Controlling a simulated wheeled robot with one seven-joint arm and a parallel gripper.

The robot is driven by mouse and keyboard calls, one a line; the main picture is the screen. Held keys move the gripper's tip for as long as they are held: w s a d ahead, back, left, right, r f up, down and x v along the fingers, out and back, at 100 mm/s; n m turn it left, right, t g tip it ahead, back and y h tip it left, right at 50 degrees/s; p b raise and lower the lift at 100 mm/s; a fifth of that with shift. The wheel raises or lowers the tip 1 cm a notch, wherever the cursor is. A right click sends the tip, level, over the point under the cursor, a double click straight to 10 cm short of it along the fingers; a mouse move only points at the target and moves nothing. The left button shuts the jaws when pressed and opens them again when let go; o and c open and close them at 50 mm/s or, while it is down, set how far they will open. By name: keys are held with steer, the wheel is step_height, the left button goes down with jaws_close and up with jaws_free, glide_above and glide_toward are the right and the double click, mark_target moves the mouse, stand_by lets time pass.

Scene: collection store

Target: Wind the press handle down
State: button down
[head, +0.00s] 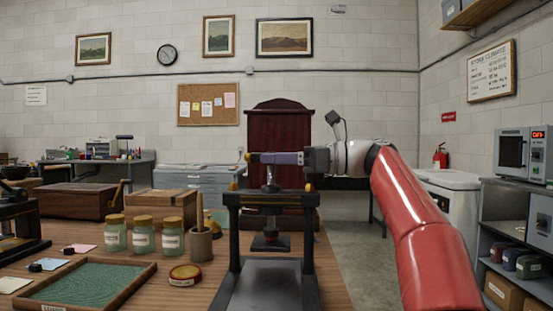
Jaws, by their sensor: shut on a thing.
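The black press (309,240) stands on the wooden bench in the middle of the head view, with a flat base and two uprights. Its handle (276,158) is a level bar above the crossbeam, on top of the vertical screw. My gripper (309,159) is shut on the right end of the handle, with my red arm reaching in from the right. The fingertips are small here, and the exact grip is hard to see. The pressing plate (270,243) hangs below the crossbeam, with a clear gap above the base.
Left of the press are a wooden mortar with pestle (201,243), several lidded jars (144,234), a round tin (186,275) and a green-lined tray (88,287). A wooden box (160,204) sits behind the jars. Open floor shows right of the bench.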

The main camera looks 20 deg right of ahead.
steer(key=shift+t, duration=0.3)
